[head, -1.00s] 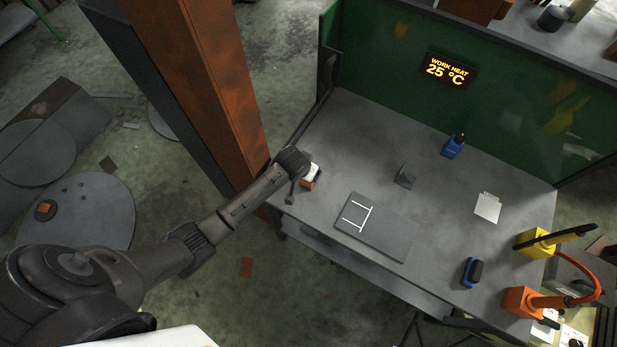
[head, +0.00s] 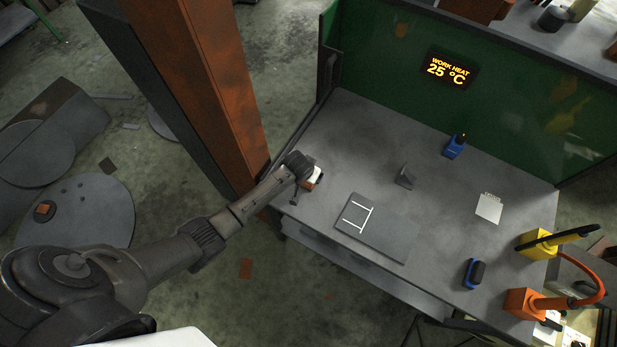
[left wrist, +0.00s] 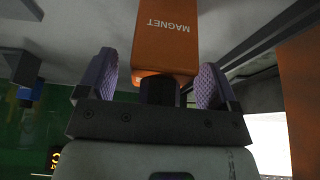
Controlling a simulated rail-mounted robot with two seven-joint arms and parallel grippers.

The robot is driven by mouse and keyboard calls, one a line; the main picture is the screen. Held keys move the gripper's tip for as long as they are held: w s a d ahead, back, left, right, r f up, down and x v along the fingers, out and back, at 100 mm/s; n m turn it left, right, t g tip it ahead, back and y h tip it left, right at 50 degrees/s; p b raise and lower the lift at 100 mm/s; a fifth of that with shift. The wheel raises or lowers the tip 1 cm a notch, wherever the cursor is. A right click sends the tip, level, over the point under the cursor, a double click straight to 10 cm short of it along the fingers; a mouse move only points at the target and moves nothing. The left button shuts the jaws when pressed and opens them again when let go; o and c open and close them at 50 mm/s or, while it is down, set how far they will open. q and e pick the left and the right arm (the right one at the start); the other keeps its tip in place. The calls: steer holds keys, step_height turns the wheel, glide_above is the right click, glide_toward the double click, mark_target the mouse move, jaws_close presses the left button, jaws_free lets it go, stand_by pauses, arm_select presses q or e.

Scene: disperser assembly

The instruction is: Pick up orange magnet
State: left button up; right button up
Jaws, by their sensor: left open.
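The orange magnet (left wrist: 165,38), a block lettered MAGNET, shows upside down at the top middle of the left wrist view. A dark stub on its end points toward my palm and sits between the fingers. My left gripper (left wrist: 157,80) is open, with one purple-padded finger on each side of the stub, and I see no grip on it. In the head view my left gripper (head: 305,178) is at the table's left end, where a small orange and white patch shows beside it. The magnet is mostly hidden there. My right gripper is not in view.
The grey table holds a flat grey plate (head: 385,236) with white marks, a small grey bracket (head: 405,177), a blue device (head: 454,147), a dark blue block (head: 474,273), and yellow (head: 538,243) and orange (head: 522,302) tools at the right. A green wall (head: 395,80) stands behind.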

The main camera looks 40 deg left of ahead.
arm_select(q)
steer(key=c, duration=1.4)
steer(key=shift+r, duration=0.1)
steer(key=shift+c, duration=0.8)
